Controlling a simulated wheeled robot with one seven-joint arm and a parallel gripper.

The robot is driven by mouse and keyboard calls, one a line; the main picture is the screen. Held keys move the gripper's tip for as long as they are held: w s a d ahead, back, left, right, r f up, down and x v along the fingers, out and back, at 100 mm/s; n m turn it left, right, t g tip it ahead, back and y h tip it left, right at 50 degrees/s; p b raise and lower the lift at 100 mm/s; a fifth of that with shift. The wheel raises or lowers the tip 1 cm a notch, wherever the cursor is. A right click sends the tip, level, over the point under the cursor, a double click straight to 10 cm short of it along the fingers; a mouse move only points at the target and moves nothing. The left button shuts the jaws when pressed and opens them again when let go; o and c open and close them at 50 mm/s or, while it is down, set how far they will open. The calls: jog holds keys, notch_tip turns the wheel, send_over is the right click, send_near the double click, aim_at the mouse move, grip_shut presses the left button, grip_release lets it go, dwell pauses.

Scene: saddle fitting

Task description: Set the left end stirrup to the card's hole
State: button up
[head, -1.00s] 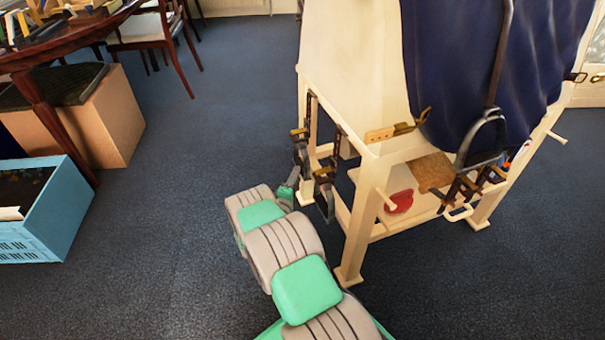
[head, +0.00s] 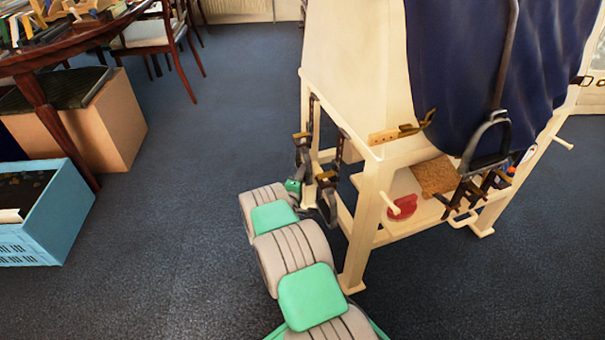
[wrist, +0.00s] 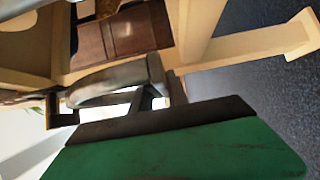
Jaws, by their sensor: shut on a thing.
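Two dark stirrups on brown leathers with brass-coloured fittings hang at the left end of the cream saddle stand (head: 372,190). One stirrup (head: 304,158) is farther back; the other (head: 328,205) is nearer. My gripper (head: 294,186) is low beside them, its fingertips partly hidden. In the wrist view, my green finger with its dark pad (wrist: 165,122) lies against a grey metal stirrup (wrist: 115,84), and the jaws are shut on it. Brown leather (wrist: 122,36) shows just behind. Which of the two stirrups is held is unclear. A tan strip (head: 382,137) with small marks, possibly the card, is on the stand's corner.
A larger stirrup (head: 487,145) hangs over the navy cloth (head: 460,70). A red round item (head: 403,207) and a brown block (head: 435,176) are on the stand. A blue crate (head: 50,225) and cardboard box (head: 115,120) stand left. The floor between is clear.

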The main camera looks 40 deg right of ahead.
grip_shut()
dwell(0.8)
notch_tip(320, 180, up, 3)
jog(key=shift+r+p, duration=0.15)
jog(key=shift+p, duration=0.75)
jog(key=o, duration=0.8)
grip_release()
jog(key=shift+c, duration=0.2)
